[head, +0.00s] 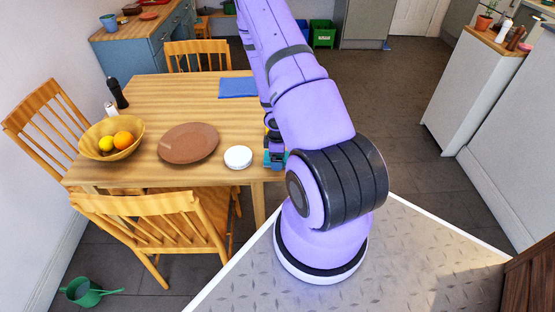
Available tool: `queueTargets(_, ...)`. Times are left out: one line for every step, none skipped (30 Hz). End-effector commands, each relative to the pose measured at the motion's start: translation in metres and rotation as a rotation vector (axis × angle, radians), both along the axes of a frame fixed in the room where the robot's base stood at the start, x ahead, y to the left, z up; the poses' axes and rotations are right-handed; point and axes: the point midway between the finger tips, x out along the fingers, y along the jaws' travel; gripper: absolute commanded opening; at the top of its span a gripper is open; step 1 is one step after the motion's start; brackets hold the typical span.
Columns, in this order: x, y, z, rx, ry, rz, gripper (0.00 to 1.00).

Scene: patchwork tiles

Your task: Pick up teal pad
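A small teal thing, apparently the teal pad (268,157), shows at the right front edge of the wooden table (130,95), right of a round white item. My arm hides part of it. My gripper (274,150) is right at the teal thing, pointing down at the table's right edge. It is small and partly hidden behind my own arm, so I cannot tell if its fingers are apart or closed on the pad.
The round white item (238,157) lies close left of my gripper. A brown plate (188,143), a fruit bowl (112,139), a blue mat (238,87) and a dark mill (117,92) are also on the table. Wooden chairs (140,215) surround it.

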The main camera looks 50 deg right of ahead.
Motion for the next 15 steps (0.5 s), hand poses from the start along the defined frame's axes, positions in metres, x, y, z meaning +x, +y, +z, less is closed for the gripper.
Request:
queueTargets(0.0,0.0004,-0.0034,0.0,0.001,0.001,0.96)
queueTargets(-0.0002,0.0004,-0.0048,0.0,0.001,0.001,0.96)
queueTargets(-0.0002,0.0002,-0.0059,0.001,0.001,0.001,0.96)
queueTargets(-0.0003,0.0002,-0.0065,0.0,0.0,0.001,0.96)
queueTargets(-0.0002,0.0001,-0.0067,0.0,0.0,0.001,0.96)
queueTargets(-0.0002,0.0,-0.0069,0.0,0.0,0.001,0.96)
queueTargets(-0.0002,0.0,-0.0068,0.0,0.0,0.001,0.96)
queueTargets(-0.0001,-0.0001,-0.0067,0.001,-0.001,0.001,0.96)
queueTargets(-0.0001,-0.0001,-0.0067,0.0,0.0,0.001,0.96)
queueTargets(-0.0001,0.0,-0.0067,0.001,-0.001,0.001,0.96)
queueTargets(-0.0001,0.0,-0.0066,0.0,0.0,0.001,0.96)
queueTargets(0.0,0.0,-0.0066,0.001,-0.001,0.001,0.87)
queueTargets(-0.0001,0.0,-0.0066,0.0,0.0,0.001,0.8)
queueTargets(-0.0001,0.0001,-0.0066,0.0,0.0,0.001,0.73)
queueTargets(-0.0001,0.0001,-0.0066,0.0,0.0,0.001,0.64)
